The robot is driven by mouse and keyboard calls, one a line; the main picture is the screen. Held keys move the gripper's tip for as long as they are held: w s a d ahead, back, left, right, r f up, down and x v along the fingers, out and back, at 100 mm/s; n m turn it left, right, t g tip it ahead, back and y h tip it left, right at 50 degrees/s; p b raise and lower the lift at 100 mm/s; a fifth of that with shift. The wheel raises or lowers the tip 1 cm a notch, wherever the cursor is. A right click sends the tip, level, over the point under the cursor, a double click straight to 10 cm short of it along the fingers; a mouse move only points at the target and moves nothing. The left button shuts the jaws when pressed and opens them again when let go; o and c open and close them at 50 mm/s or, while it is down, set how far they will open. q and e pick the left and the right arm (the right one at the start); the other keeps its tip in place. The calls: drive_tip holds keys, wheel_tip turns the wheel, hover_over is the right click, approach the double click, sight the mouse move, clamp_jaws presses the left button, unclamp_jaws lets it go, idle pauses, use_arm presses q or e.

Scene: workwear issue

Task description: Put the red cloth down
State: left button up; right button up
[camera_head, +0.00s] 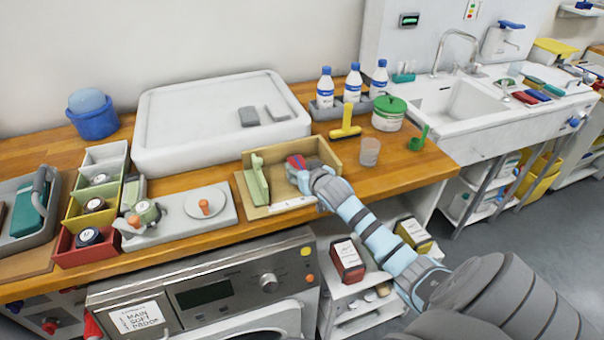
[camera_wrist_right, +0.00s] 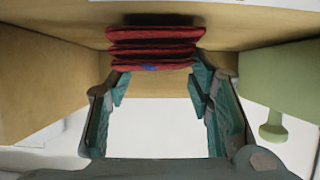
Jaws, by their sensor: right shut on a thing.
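The red cloth (camera_head: 296,161) is a small folded bundle inside the open wooden box (camera_head: 331,157) on the counter. In the right wrist view the red cloth (camera_wrist_right: 152,50) shows several stacked folds and a small blue mark. My right gripper (camera_head: 309,174) reaches into the box from the front right. Its teal-padded fingers (camera_wrist_right: 158,88) stand on either side of the cloth and are shut on it. Whether the cloth touches the box floor I cannot tell. My left gripper is not in view.
A green object (camera_head: 258,181) stands at the box's left side. A yellow T-shaped tool (camera_head: 346,122) and a clear cup (camera_head: 370,151) stand behind and to the right. A white tray (camera_head: 165,160) lies behind left. Coloured bins (camera_head: 75,252) stand farther left.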

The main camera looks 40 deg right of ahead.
drive_tip(key=shift+f, duration=0.35)
drive_tip(key=o, duration=1.2)
drive_tip(key=shift+r, duration=0.1)
drive_tip(key=shift+c, duration=0.2)
drive_tip(key=p+v, duration=0.3)
drive_tip(key=v, duration=0.8)
drive_tip(key=shift+s+r, duration=0.15)
drive_tip(key=shift+r, duration=0.05)
drive_tip(key=shift+s+a+r, duration=0.1)
drive_tip(key=shift+s, duration=0.25)
drive_tip(key=shift+w, duration=0.1)
